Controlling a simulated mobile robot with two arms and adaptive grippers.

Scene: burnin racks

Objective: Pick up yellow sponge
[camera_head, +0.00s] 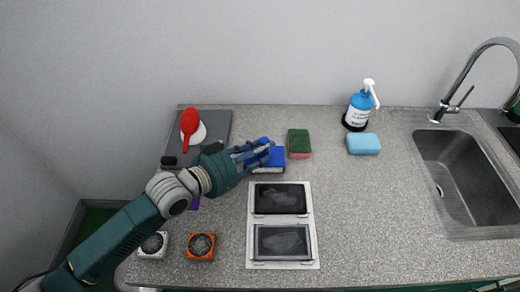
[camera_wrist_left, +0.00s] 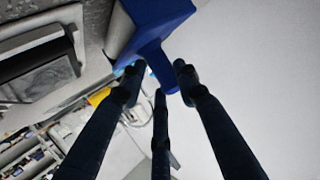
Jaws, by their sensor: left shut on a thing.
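My left gripper (camera_head: 262,150) is shut on a blue block with a narrow handle (camera_head: 272,161), at the back middle of the counter. In the left wrist view, the fingers (camera_wrist_left: 160,80) close around the handle of this blue block (camera_wrist_left: 155,22). I cannot tell whether it touches the counter. No yellow sponge is clear in the head view. A green and reddish sponge (camera_head: 299,142) lies just right of the blue block, and a light blue sponge (camera_head: 363,144) lies further right. A small yellow patch (camera_wrist_left: 98,97) shows behind the fingers in the left wrist view; what it is I cannot tell.
A dark mat (camera_head: 217,120) with a red-handled thing (camera_head: 189,123) lies back left. A white frame with two dark panels (camera_head: 313,240) lies in front. Two fans (camera_head: 201,246) (camera_head: 152,245) sit front left. A blue pump bottle (camera_head: 357,110) and sink (camera_head: 465,180) are right. Counter between is clear.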

